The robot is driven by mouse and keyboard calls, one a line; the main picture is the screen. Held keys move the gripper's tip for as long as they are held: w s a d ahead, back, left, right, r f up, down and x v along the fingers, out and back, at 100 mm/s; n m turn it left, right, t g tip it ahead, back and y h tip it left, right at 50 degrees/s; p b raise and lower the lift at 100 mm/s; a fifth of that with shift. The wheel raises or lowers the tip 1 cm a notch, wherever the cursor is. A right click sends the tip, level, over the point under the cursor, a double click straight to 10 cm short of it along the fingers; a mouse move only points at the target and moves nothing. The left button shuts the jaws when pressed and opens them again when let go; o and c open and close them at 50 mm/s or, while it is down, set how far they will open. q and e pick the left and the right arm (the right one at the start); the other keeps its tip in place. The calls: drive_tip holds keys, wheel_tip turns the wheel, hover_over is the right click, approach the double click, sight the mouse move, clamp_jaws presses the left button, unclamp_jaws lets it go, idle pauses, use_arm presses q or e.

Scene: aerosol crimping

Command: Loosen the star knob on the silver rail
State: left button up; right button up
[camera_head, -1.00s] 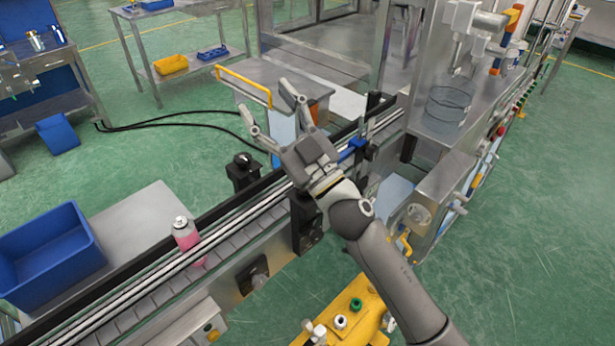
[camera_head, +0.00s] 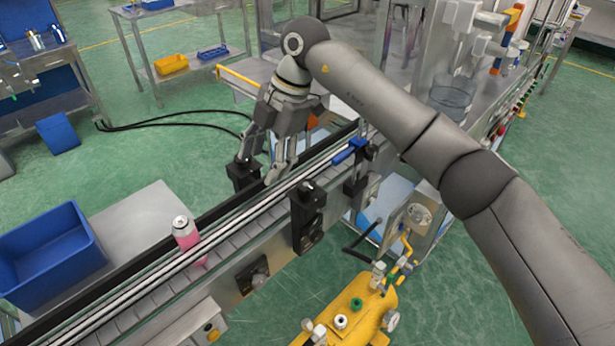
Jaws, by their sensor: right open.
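The silver rail (camera_head: 130,280) runs diagonally along the conveyor. A black clamp block (camera_head: 241,178) stands at its far side; the dark knob on top of it is largely hidden behind my gripper's finger. My right gripper (camera_head: 259,167) points down with fingers spread, open, by the far block. One finger is over the block's top and the other is to its right, near the rail. I cannot tell whether they touch the knob. My left gripper is not in view.
A pink can (camera_head: 186,240) stands on the conveyor at left. A blue bin (camera_head: 45,255) sits on the side table. A blue clamp (camera_head: 350,151) is farther along the rail. A yellow tank (camera_head: 355,310) stands below in front. My right arm spans the right side.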

sight(308, 183)
drive_tip(key=w+d+r+m+h, duration=0.2)
drive_tip(key=d+r+m+h, duration=0.15)
drive_tip(key=d, duration=0.45)
drive_tip(key=shift+n+t+h, duration=0.25)
drive_tip(key=shift+n+t, duration=0.05)
drive_tip(key=shift+n, duration=0.15)
wheel_tip(308, 183, down, 10)
drive_tip(key=p, duration=0.3)
drive_tip(key=shift+w+r, duration=0.1)
drive_tip(key=shift+f, duration=0.5)
drive_tip(key=c, duration=1)
